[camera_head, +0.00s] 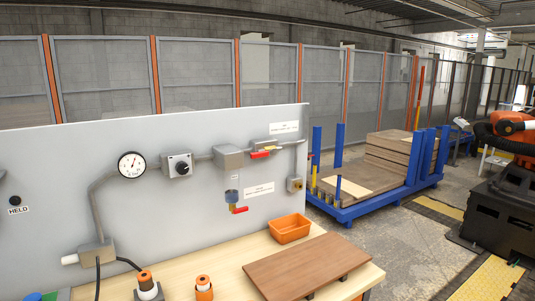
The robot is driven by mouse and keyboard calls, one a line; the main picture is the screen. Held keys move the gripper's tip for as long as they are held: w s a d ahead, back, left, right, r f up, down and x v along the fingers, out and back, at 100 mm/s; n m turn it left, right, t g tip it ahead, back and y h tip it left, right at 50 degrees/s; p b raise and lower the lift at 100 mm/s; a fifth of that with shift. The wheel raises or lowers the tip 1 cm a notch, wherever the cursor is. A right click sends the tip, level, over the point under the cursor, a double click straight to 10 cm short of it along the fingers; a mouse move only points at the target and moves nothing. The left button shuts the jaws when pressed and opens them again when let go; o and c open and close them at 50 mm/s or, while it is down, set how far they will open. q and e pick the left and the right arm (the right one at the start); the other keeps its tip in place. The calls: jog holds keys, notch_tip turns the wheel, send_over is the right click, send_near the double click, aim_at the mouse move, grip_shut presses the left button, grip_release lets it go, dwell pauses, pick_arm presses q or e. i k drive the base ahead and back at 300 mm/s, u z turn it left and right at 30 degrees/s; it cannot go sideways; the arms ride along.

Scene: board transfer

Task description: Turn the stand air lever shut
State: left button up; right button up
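A grey panel (60,160) stands behind a wooden bench and carries pipes and fittings. Two red levers show on it. The upper red lever (261,155) is on the pipe beside a grey box and lies roughly along the pipe; a white label (284,128) is above it. The lower red lever (240,210) is on a hanging blue-and-brass valve (232,197) and points sideways to the right; a white label (259,190) is beside it. The label text is too small to read, so I cannot tell which is the stand air lever. Neither gripper is in view.
A gauge (132,165) and a knob box (177,166) sit left of the levers. A blue rack (375,200) with boards stands beyond, right.

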aim_at(265, 153)
jog(key=z, duration=0.25)
jog(key=i, duration=0.25)
jog(key=u, duration=2.85)
jog(key=k, duration=1.7)
jog(key=z, duration=0.9)
jog(key=i, duration=0.8)
jog(key=z, duration=0.2)
